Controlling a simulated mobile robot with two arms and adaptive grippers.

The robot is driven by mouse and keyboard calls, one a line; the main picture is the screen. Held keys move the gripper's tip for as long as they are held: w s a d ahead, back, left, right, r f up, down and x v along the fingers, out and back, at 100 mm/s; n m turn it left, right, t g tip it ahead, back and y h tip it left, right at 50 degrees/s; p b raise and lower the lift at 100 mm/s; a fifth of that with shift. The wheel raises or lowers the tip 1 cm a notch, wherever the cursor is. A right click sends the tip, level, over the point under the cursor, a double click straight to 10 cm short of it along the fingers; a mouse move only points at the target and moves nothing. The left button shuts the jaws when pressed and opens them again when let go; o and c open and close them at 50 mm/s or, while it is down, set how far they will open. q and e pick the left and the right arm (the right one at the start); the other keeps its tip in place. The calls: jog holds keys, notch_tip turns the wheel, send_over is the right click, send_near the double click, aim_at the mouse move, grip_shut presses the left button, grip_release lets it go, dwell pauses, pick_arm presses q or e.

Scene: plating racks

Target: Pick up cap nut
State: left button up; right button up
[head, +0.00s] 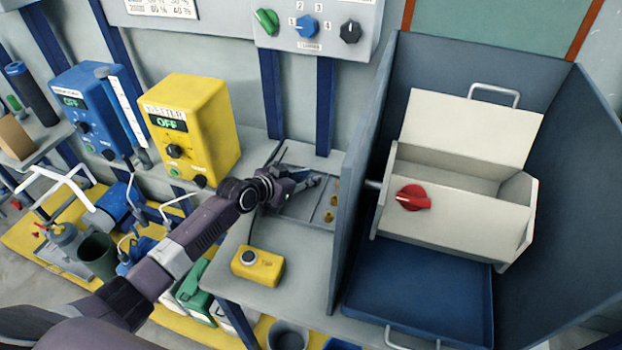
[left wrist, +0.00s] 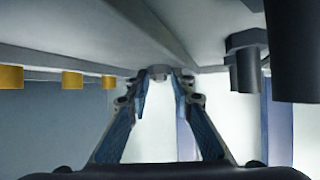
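A small grey nut-like piece (left wrist: 158,72) sits on the tray surface in the left wrist view, which looks upside down. It lies between and just beyond my left fingertips; I cannot tell whether they touch it. My left gripper (left wrist: 160,80) has its two fingers apart, with a gap between the tips. In the head view my left gripper (head: 312,182) is low over the grey divided tray (head: 292,207), and the grey piece cannot be made out there. Gold nut-like pieces (left wrist: 72,79) stand in a row to one side; gold pieces also show in the head view (head: 331,200). My right gripper is out of view.
Dark cylindrical pieces (left wrist: 243,65) stand on the other side of my left gripper. A tall grey partition (head: 358,190) rises right of the tray.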

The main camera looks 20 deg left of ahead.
pick_arm(q)
grip_shut()
jog(key=shift+r, duration=0.1)
notch_tip(320, 180, up, 20)
dwell(0.4)
